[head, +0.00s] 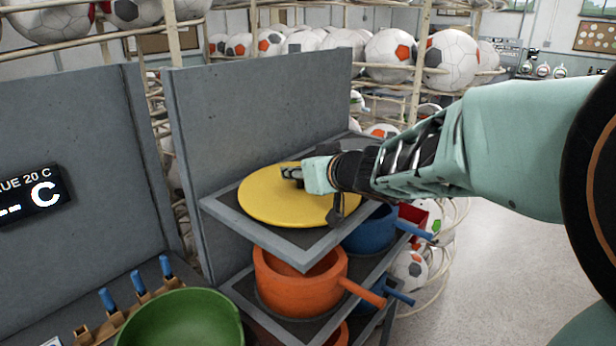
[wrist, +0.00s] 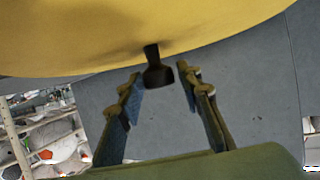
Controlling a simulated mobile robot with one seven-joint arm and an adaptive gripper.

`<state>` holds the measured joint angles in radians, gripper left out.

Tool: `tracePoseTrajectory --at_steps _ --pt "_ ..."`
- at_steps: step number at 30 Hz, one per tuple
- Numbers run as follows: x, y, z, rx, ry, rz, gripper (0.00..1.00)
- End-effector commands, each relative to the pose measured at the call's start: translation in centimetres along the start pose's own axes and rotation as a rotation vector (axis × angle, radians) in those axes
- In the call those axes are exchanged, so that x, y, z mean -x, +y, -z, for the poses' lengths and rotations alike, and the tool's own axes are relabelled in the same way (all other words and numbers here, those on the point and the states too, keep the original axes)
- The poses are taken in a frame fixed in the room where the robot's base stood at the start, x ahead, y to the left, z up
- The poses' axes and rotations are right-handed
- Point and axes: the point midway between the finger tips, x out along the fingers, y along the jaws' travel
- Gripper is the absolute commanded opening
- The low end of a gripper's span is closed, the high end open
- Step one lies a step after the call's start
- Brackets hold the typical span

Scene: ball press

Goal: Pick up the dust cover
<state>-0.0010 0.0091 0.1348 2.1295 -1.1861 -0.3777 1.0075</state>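The dust cover appears to be the round yellow disc (head: 275,207) lying on the top shelf in the head view. It fills the top of the wrist view (wrist: 130,30), where a short black knob (wrist: 157,72) stands out from its face. My gripper (head: 291,174) is over the disc, with the arm reaching in from the right. In the wrist view my gripper (wrist: 159,77) is open. Its fingers are on either side of the knob, with a visible gap on each side. The knob is hidden behind my gripper in the head view.
An upright grey panel (head: 255,110) stands close behind the disc. Orange (head: 300,280) and blue (head: 370,232) handled pots sit on the shelf below. A green bowl (head: 182,322) is at the front left. Racks of footballs stand behind; open floor (head: 480,280) is at right.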

Motion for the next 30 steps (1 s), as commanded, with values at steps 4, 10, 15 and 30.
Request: tracePoseTrajectory --at_steps 4,10,15,30 --pt "-0.01 -0.02 0.0 0.0 0.0 0.0 0.14" --pt "-0.01 -0.02 0.01 0.0 0.0 0.0 0.0" --pt "-0.01 -0.02 0.01 0.0 0.0 0.0 0.0" --pt "-0.03 -0.24 0.95 0.001 0.002 0.0 0.0"
